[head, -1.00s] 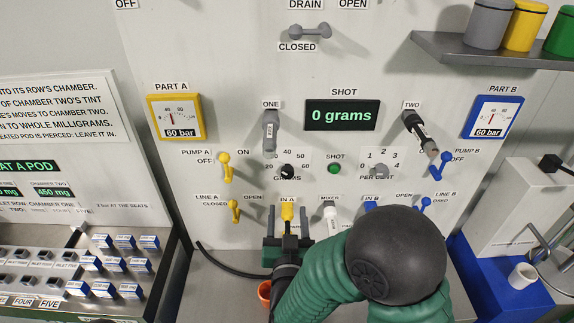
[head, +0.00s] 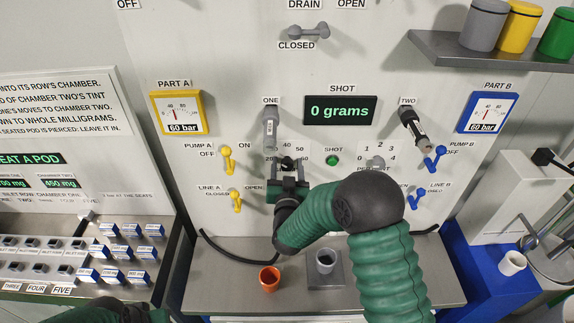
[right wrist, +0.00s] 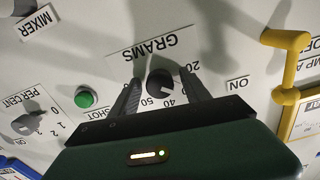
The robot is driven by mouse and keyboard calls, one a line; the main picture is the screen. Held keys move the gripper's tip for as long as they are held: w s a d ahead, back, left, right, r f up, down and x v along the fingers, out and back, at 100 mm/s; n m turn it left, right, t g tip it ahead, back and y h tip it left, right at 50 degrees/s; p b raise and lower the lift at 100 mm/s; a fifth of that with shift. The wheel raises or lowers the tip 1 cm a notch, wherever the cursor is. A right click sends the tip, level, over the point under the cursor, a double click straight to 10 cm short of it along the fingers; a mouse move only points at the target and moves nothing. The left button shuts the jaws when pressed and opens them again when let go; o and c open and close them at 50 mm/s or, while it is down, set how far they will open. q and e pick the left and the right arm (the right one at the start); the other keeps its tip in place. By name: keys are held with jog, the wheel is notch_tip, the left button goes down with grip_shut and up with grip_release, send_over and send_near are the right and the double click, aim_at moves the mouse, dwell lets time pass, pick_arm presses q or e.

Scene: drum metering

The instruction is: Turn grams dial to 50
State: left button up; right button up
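The grams dial is a small black knob (right wrist: 160,82) on the upright panel, with a printed scale around it including 20, 40 and 50. In the head view the dial (head: 287,163) is partly covered by my right gripper (head: 288,166). In the right wrist view the right gripper (right wrist: 163,92) is open, with one finger on each side of the knob; whether they touch it is unclear. The knob's pointer direction cannot be made out. The shot display (head: 340,110) reads 0 grams. My left gripper is not in view.
A green SHOT button (head: 332,160) and the percent dial (head: 375,162) are right of the grams dial. The yellow pump A lever (head: 228,159) is to the left. An orange cup (head: 269,279) and a grey cup (head: 325,262) stand below on the bench.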

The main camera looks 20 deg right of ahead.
grip_shut()
jog(key=shift+f+m+b, duration=0.2)
jog(key=shift+m+b, duration=0.5)
jog(key=shift+b, duration=0.3)
jog(key=m+b, duration=0.5)
jog(key=b, duration=0.2)
jog(key=m+b, duration=0.5)
jog(key=b, duration=0.2)
jog(key=m+b, duration=0.6)
jog(key=b, duration=0.1)
jog(key=shift+f, duration=0.3)
jog(key=shift+m+b, duration=0.9)
jog(key=shift+b, duration=0.05)
